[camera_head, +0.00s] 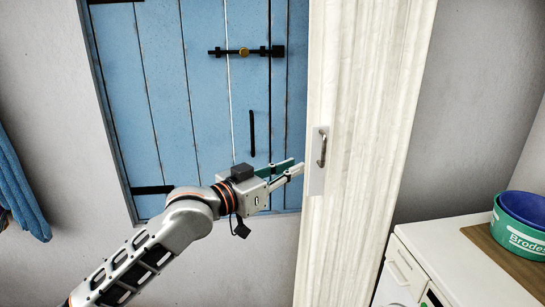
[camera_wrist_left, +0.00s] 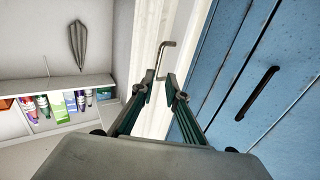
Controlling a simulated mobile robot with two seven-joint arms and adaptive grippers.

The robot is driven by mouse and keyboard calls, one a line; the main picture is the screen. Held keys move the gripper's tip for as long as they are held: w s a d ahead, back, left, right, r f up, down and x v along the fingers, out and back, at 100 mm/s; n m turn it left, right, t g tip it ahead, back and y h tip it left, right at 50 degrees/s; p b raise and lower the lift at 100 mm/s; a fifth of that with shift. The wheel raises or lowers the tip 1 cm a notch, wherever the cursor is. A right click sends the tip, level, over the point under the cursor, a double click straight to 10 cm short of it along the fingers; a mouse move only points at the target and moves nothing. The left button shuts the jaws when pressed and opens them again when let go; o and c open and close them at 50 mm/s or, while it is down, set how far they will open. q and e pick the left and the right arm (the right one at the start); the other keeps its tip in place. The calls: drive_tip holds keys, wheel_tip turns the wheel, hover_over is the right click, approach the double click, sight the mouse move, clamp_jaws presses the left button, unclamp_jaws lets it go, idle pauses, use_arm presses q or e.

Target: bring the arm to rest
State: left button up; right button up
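My left arm reaches in from the lower left in the head view, and its gripper (camera_head: 286,174) points right toward a cream panel door (camera_head: 375,110). The two green-lined fingers stand apart, with nothing seen between them. A metal handle (camera_head: 322,150) on a white plate is on the panel, just beyond and above the fingertips. In the left wrist view the gripper (camera_wrist_left: 158,82) is open, and the bent handle (camera_wrist_left: 164,58) shows past the fingertips, seemingly apart from them. My right gripper is in neither view.
Blue plank shutters (camera_head: 165,80) with a black bolt (camera_head: 246,51) are behind the arm. A white appliance (camera_head: 470,265) at the lower right carries a wooden board and green and blue tubs (camera_head: 520,235). A blue towel (camera_head: 20,190) hangs at left. The wrist view shows a shelf of bottles (camera_wrist_left: 60,105).

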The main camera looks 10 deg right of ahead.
use_arm(q)
drive_tip(key=s+a+f+n+t+y, duration=0.1)
drive_tip(key=s+a+f+n+y, duration=0.1)
drive_tip(key=a+f, duration=0.5)
drive_tip(key=s+a+f+n+t+y, duration=0.1)
drive_tip(key=s+a+f+n+y, duration=0.15)
drive_tip(key=f, duration=0.95)
drive_tip(key=s+a+f+n+t+y, duration=0.1)
drive_tip(key=a+f+n, duration=0.1)
drive_tip(key=a+f, duration=0.55)
drive_tip(key=s+a+f+g+y, duration=0.1)
drive_tip(key=s+a+f+y, duration=0.2)
drive_tip(key=s+a+f, duration=0.6)
drive_tip(key=s+a+f+y, duration=0.4)
drive_tip(key=s+a+f, duration=0.4)
drive_tip(key=s+f, duration=0.5)
drive_tip(key=shift+s+a+f+g, duration=0.35)
drive_tip(key=shift+s+a+g, duration=0.05)
drive_tip(key=shift+s, duration=0.3)
drive_tip(key=shift+n, duration=0.25)
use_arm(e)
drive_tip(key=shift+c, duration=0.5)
